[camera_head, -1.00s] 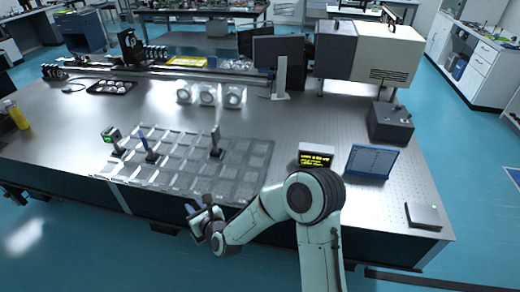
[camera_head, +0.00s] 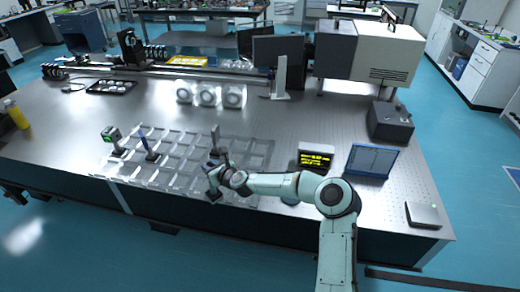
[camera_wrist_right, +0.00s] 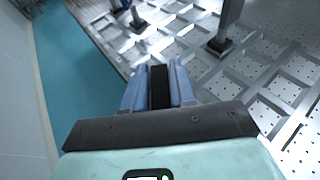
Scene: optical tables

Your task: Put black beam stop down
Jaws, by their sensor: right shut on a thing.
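My right gripper (camera_head: 212,178) is over the front edge area of the grid tray (camera_head: 245,165) on the optical table, left of the display box. In the right wrist view the blue fingers of this gripper (camera_wrist_right: 159,86) are shut on a narrow black piece, the black beam stop (camera_wrist_right: 160,88). The beam stop is small and mostly hidden by the fingers. I cannot tell whether its base touches the tray. My left gripper is not in view.
A grey post (camera_head: 216,145) stands just behind the right gripper. A blue post (camera_head: 147,147) and a green-lit mount (camera_head: 112,138) stand further left on the tray. A yellow-text display (camera_head: 316,158) and blue panel (camera_head: 372,161) are to the right.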

